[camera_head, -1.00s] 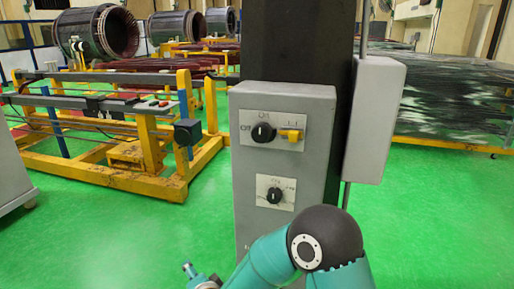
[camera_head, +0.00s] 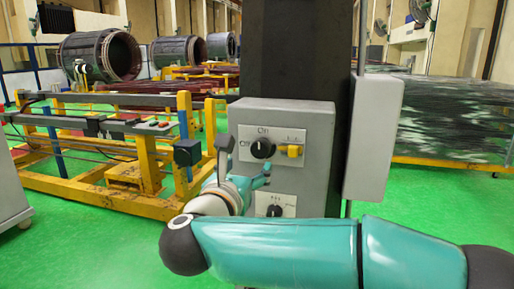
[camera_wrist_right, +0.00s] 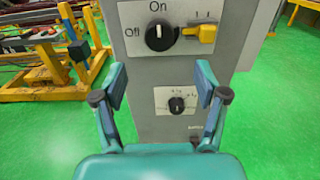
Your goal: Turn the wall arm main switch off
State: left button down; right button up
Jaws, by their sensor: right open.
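The main switch is a black round knob (camera_head: 262,147) on a pale plate with On and Off labels, high on a grey box (camera_head: 315,150). In the right wrist view the knob (camera_wrist_right: 159,37) has a white mark that appears to point up toward On, with Off to its left. My right gripper (camera_head: 243,165) is in front of the box, just below and left of the knob. In the right wrist view my gripper (camera_wrist_right: 160,85) has its two fingers spread, with nothing between them. The knob shows beyond and above the fingertips. My left gripper is not in view.
A yellow lever (camera_head: 290,151) sits right beside the knob. A smaller black knob (camera_wrist_right: 177,104) on a lower plate shows between my fingers. A second grey box (camera_head: 373,140) stands to the right. A yellow frame (camera_head: 150,180) stands to the left over green floor.

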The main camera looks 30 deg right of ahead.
aim_at(259, 151)
jog(key=p+x, duration=0.2)
jog(key=x, duration=0.8)
jog(key=shift+w+d, duration=0.1)
jog(key=shift+w, duration=0.1)
